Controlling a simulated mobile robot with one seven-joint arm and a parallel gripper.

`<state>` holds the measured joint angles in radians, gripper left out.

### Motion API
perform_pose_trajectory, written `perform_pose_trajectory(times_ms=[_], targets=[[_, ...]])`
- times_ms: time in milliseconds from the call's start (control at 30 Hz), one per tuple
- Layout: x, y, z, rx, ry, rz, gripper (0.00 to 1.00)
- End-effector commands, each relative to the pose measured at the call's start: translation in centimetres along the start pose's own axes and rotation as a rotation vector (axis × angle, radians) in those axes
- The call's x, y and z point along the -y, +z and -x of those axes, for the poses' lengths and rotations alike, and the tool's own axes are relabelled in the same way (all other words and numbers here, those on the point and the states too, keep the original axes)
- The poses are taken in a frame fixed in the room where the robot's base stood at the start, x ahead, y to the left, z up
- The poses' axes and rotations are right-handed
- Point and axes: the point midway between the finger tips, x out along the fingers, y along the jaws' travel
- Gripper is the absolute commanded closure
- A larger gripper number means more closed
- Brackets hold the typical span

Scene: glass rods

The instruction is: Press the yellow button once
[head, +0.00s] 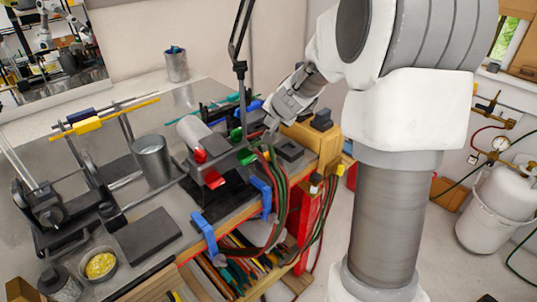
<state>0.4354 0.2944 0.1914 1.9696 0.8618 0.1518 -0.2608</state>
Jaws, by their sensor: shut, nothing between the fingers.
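No yellow button can be made out for certain. A small yellow part (340,169) shows at the right end of the workbench, above the red cabinet; I cannot tell what it is. My gripper (270,121) is shut and empty, pointing down and left over the back right of the bench. It is close to the burner with red and green knobs (213,179), and I cannot tell if it touches anything. My forearm and gripper cover part of the bench behind them.
A yellow-orange block (318,138) with a black top piece stands right of my gripper. A thin black lamp arm (240,68) rises beside it. Hoses (281,205) hang over the front edge by blue clamps (205,232). A metal cup (152,158) and dark slab (148,235) stand left.

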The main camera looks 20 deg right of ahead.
Motion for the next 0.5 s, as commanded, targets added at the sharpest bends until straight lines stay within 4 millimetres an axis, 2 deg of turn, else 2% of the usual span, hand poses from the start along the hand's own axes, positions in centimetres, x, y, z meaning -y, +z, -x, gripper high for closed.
perform_pose_trajectory(times_ms=[267, 500], targets=[[-0.9, 0.9, -1.2, 0.001, 0.000, 0.000, 1.00], [-2.5, 2.5, -3.4, 0.002, 0.000, 0.000, 1.00]])
